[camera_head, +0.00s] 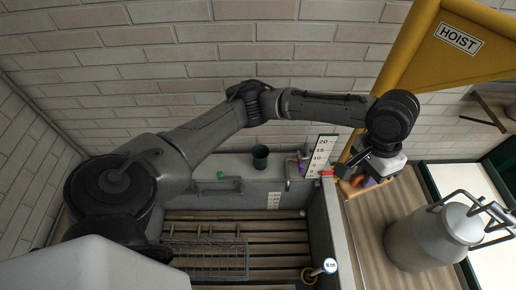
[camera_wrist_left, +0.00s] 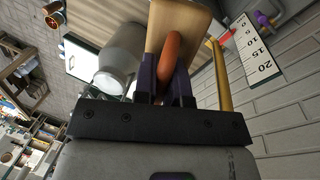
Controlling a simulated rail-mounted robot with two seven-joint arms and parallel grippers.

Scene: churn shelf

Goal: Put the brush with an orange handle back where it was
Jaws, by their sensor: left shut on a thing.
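My left gripper (camera_head: 362,184) is at the right of the head view, beside the yellow hoist post. It is shut on the brush with an orange handle (camera_head: 357,181). In the left wrist view the orange handle (camera_wrist_left: 172,50) runs between the two dark purplish fingers of the gripper (camera_wrist_left: 166,88). The brush's head cannot be made out in either view. A small tan wooden board (camera_wrist_left: 182,18) lies just beyond the handle; whether the brush touches it I cannot tell. My right gripper is in neither view.
A grey metal churn (camera_head: 430,238) stands to the right of the gripper. The yellow hoist (camera_head: 408,60) rises behind it. A scale board (camera_head: 320,157) and a red item (camera_head: 326,173) are close on the left. A dark cup (camera_head: 260,157) stands on the ledge above a slatted basin.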

